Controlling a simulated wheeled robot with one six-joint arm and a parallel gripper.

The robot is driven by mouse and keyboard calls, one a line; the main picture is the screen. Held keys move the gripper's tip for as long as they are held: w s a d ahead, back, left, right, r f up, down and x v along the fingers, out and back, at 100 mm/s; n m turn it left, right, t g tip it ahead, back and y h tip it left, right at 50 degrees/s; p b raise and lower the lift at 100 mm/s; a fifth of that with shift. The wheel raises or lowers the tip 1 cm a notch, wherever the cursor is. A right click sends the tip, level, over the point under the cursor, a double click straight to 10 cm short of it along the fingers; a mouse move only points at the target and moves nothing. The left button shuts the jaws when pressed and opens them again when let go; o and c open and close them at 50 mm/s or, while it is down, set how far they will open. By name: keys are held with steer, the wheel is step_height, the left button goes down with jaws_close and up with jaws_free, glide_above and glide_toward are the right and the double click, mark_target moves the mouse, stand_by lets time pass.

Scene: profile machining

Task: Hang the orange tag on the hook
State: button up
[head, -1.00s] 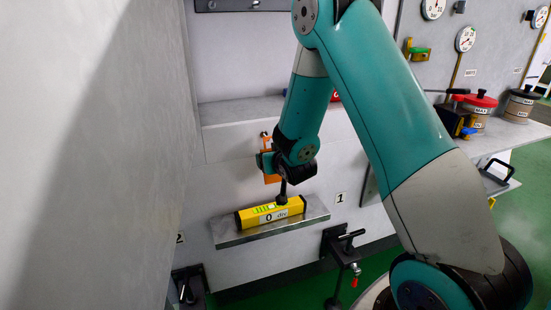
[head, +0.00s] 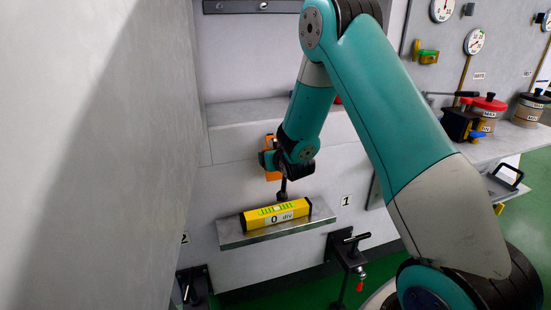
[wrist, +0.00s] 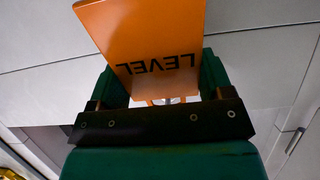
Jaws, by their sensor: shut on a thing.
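The orange tag (head: 273,176) is held upright close to the grey wall, above the yellow level. In the wrist view the tag (wrist: 150,35) shows the word LEVEL upside down and sits between the green fingers. My gripper (head: 268,160) is shut on the tag; its fingers also show in the wrist view (wrist: 165,85). I cannot make out the hook clearly in the head view. A small pale metallic shape shows below the tag in the wrist view, but I cannot tell whether it is the hook.
A clamp (head: 347,248) stands at the bar's right. A wall ledge (head: 240,113) runs behind the arm. Red-lidded pots (head: 488,104) stand far right.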

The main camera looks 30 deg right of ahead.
steer(key=shift+f, duration=0.25)
steer(key=o, duration=0.9)
steer(key=shift+r, duration=0.1)
